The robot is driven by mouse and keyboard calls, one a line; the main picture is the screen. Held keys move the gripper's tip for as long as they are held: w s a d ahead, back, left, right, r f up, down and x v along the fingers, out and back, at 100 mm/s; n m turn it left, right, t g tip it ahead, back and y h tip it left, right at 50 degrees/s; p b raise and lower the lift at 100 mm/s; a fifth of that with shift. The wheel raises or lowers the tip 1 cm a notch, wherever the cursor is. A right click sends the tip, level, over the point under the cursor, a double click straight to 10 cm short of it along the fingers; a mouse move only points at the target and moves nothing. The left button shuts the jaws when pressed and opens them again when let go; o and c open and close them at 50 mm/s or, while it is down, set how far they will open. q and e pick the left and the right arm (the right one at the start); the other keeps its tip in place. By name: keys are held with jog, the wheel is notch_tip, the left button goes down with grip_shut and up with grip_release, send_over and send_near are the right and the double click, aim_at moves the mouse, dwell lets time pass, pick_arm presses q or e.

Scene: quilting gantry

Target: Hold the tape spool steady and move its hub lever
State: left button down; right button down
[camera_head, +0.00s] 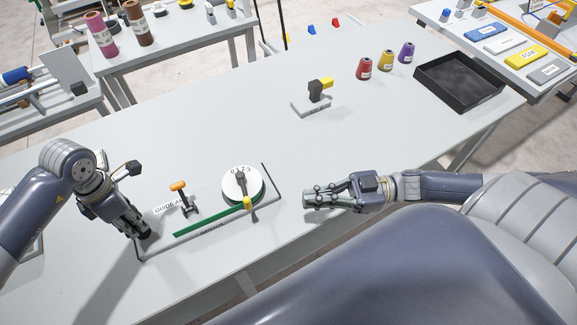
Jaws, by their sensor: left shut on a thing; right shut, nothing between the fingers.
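A yellow piece (247,203) sits at the disc's near edge, by a green strip (205,221). My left gripper (143,238) is shut at the fixture's left end, by its black edge; the fingers hide what they hold. My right gripper (308,200) is shut and empty, pointing left, to the right of the spool and apart from it.
An orange-handled lever (179,187) stands left of the spool beside a guide label. Further back are a yellow-and-black device (317,90), several thread cones (385,60) and a black tray (459,83). The middle of the table (215,125) is clear.

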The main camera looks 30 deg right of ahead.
pick_arm(q)
jog(key=shift+s+f, duration=0.1)
jog(key=shift+f, duration=0.15)
pick_arm(e)
jog(key=shift+v, duration=1.4)
pick_arm(q)
jog(key=c, duration=1.3)
grip_release()
jog(key=shift+w, duration=0.2)
pick_arm(e)
jog(key=shift+w+a, duration=0.1)
